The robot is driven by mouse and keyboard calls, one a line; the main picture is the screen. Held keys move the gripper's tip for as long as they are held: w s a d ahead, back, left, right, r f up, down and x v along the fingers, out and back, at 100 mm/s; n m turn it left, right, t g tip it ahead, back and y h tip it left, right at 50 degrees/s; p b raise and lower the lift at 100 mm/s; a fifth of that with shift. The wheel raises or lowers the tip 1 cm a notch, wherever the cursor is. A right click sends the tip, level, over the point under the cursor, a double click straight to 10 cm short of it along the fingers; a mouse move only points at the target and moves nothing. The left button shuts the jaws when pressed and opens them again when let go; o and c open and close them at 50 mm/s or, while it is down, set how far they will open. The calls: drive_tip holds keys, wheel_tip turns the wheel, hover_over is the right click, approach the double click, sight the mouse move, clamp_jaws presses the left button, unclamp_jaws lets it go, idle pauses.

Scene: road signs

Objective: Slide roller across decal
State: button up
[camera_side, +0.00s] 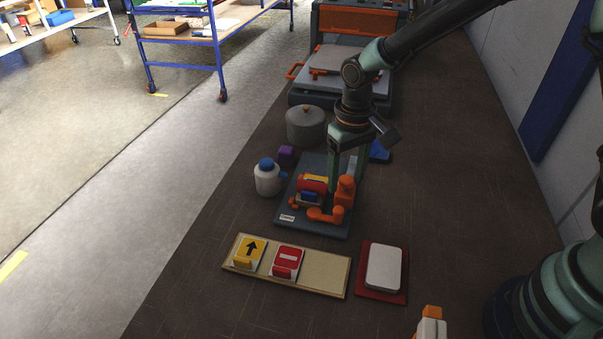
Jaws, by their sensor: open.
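In front lies a tan rack (322,275) with a yellow arrow sign (249,249) and a red sign (287,260). Right of it is a white plate (384,267) on a red base. A white bottle (267,180) and grey pot (306,126) stand left and behind.

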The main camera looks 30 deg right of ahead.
sight(347, 181)
wheel_tip(347, 181, up, 12)
idle(0.6)
drive_tip(key=shift+r, duration=0.1)
drive_tip(key=s+d+r+t, duration=0.5)
drive_tip(key=s+d, duration=0.6)
drive_tip(key=d, duration=0.1)
drive_tip(key=shift+t, duration=0.3)
